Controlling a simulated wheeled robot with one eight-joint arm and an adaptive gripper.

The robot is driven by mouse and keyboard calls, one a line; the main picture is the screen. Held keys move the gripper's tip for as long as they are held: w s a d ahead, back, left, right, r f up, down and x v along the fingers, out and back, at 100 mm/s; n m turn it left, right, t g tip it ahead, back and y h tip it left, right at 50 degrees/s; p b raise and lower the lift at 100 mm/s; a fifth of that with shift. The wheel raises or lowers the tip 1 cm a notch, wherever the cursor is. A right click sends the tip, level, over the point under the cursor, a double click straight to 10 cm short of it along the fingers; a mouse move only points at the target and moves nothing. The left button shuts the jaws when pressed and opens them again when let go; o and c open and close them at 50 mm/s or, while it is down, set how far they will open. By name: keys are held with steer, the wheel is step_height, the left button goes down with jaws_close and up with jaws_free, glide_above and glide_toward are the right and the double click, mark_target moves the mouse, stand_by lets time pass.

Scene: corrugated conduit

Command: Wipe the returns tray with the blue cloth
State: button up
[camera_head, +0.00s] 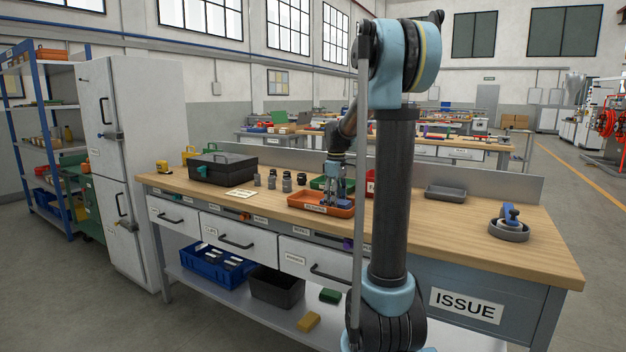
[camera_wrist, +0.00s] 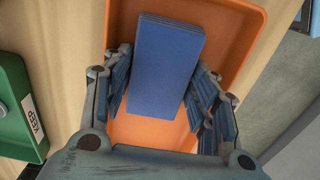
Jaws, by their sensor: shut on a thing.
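The returns tray is the shallow orange tray (camera_head: 306,203) with a label on its front, on the wooden workbench. The wrist view shows its orange floor and rim (camera_wrist: 254,40). My gripper (camera_head: 334,199) points down over the right part of the tray. It is shut on the blue cloth (camera_wrist: 166,58), a folded flat block between the two fingers in the wrist view. The cloth shows only as a small blue patch at the fingertips in the head view. I cannot tell whether the cloth touches the tray floor.
A green tray (camera_wrist: 14,108) labelled KEEP lies beside the orange tray. Dark cylindrical parts (camera_head: 286,181), a black toolbox (camera_head: 222,167) and a yellow tape measure (camera_head: 162,166) stand to the left. A grey tray (camera_head: 445,193) and a round grey dish (camera_head: 508,231) are to the right, with bare bench between.

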steer(key=shift+s+d, duration=0.2)
steer(key=shift+d, duration=0.15)
steer(key=shift+s+r, duration=0.1)
steer(key=shift+r, duration=0.1)
steer(key=shift+d+r, duration=0.1)
steer(key=shift+r, duration=3.8)
